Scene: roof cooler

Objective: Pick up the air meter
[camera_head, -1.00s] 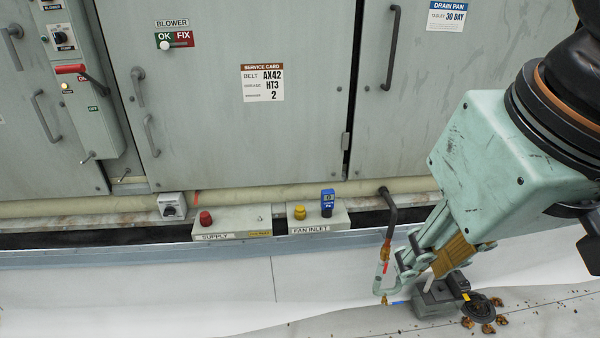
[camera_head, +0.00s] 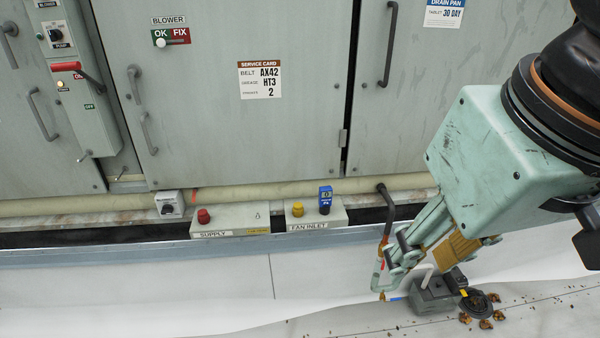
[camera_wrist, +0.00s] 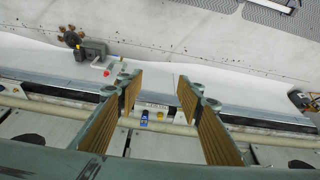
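The air meter (camera_head: 325,200) is a small blue handheld device with a grey display and a dark lower part. It stands upright on the grey FAN INLET box (camera_head: 335,217), right of a yellow knob. In the wrist view the blue meter (camera_wrist: 144,118) shows between my two fingers, beyond them and nearer the left one. My gripper (camera_wrist: 158,88) is open and empty, with ribbed tan pads on its inner faces. In the head view my gripper (camera_head: 425,250) is to the right of the meter and apart from it.
A dark bent pipe (camera_head: 388,210) stands between the meter and my gripper. A grey drain fitting (camera_head: 435,296) lies on the roof below my gripper, with brown debris beside it. The SUPPLY box (camera_head: 230,219) with a red knob is left of the meter. Cabinet doors rise behind.

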